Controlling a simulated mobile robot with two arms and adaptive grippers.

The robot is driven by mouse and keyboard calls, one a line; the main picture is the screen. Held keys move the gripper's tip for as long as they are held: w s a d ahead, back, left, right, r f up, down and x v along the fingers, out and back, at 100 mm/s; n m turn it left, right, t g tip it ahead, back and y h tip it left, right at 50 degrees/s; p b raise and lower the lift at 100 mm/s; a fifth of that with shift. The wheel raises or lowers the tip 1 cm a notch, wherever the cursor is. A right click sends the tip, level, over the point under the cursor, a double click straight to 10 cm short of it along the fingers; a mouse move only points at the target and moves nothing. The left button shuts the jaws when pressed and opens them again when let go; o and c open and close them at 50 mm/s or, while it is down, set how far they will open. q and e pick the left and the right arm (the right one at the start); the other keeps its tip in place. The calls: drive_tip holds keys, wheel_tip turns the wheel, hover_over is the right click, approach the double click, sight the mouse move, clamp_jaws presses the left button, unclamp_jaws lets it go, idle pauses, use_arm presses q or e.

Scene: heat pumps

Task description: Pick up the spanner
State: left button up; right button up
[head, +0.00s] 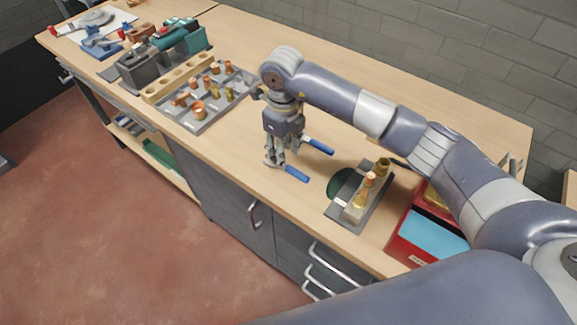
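My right gripper (281,158) points down over the middle of the workbench, fingertips low near the bench top. Two blue handles with metal parts show around it: one blue handle (318,145) behind and to the right, one blue handle (293,173) in front. The fingers hide the metal between, so I cannot tell if these are one tool or two, or which is the spanner. I cannot tell whether the fingers are open or closed on anything. My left gripper is out of view.
A grey tray of copper and brass fittings (207,112) lies left of the gripper. A small stand with fittings (352,213) and a red box with a blue panel (425,238) are to the right. A vise (140,70) stands further left. The workbench (240,160) is bare around the handles.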

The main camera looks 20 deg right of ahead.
sight(289, 166)
drive_tip(key=shift+d+f+p, duration=0.15)
drive_tip(key=shift+f+p, duration=0.15)
drive_tip(key=shift+f, duration=0.1)
drive_tip(key=f, duration=0.1)
drive_tip(key=f+p, duration=0.1)
drive_tip(key=f, duration=0.1)
drive_tip(key=shift+s+d+f+p, duration=0.25)
drive_tip(key=shift+s+d+p, duration=0.05)
drive_tip(key=shift+d+p, duration=0.1)
drive_tip(key=shift+f, duration=0.45)
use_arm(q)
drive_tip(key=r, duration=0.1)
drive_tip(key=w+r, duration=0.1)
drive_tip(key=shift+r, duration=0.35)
use_arm(e)
drive_tip(key=shift+w+a, duration=0.1)
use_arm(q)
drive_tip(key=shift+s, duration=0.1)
use_arm(e)
clamp_jaws()
